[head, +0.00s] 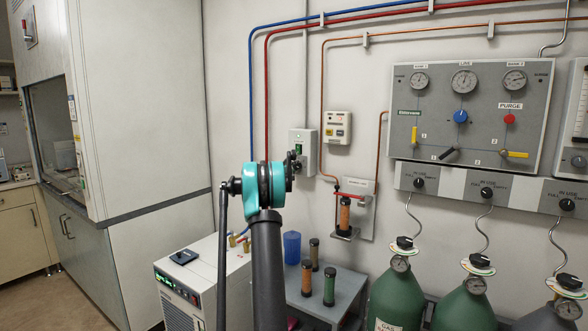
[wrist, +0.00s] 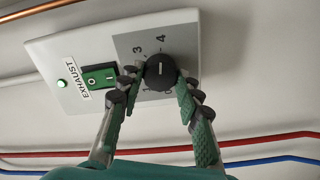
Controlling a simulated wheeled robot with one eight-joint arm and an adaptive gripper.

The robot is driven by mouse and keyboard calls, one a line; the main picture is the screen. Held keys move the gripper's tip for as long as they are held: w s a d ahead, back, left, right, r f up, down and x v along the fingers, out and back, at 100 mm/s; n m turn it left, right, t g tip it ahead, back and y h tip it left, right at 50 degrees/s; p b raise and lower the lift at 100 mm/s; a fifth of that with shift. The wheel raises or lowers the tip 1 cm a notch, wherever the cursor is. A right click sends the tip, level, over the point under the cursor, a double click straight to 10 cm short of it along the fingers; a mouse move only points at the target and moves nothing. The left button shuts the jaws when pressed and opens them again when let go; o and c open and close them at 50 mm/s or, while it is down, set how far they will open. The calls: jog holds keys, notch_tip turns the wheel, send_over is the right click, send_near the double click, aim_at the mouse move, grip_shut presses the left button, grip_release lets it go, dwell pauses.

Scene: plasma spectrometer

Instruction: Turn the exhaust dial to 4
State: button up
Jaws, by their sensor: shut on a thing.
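The exhaust dial (wrist: 159,70) is a round dark knob on a grey plate in the wrist view. The numbers 1, 3 and 4 show around it; a finger seems to cover the 2. A short light mark shows on the knob face, but I cannot tell which number it points to. My gripper (wrist: 158,82) has its two teal-and-grey fingers on either side of the knob, shut on it. In the head view, my gripper (head: 297,162) is at the white exhaust panel (head: 309,150), and the dial is hidden behind it.
Beside the dial is a green rocker switch (wrist: 99,78) labelled EXHAUST, with a lit green lamp (wrist: 62,84). Red and blue pipes run along the wall near the panel. A grey table (head: 338,297) with several cylinders stands below; green gas bottles (head: 398,297) stand at right.

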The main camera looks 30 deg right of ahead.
jog(key=o, duration=1.2)
jog(key=shift+c, duration=0.2)
jog(key=v, duration=1.2)
jog(key=shift+s, duration=0.1)
jog(key=shift+f, duration=0.1)
jog(key=s+a+f+g+y, duration=0.1)
jog(key=s+a+f+y, duration=0.4)
jog(key=s+a+f, duration=0.5)
jog(key=s+a+f+y, duration=0.6)
jog(key=s+a+f, duration=0.4)
jog(key=s+a, duration=1.1)
jog(key=s+a+f+g+y, duration=0.1)
jog(key=s+a+f+y, duration=0.4)
jog(key=s+a+f, duration=0.6)
jog(key=s+a, duration=0.4)
jog(key=s, duration=0.1)
jog(key=shift+s+a+g+y, duration=0.25)
jog(key=shift+g+y, duration=0.05)
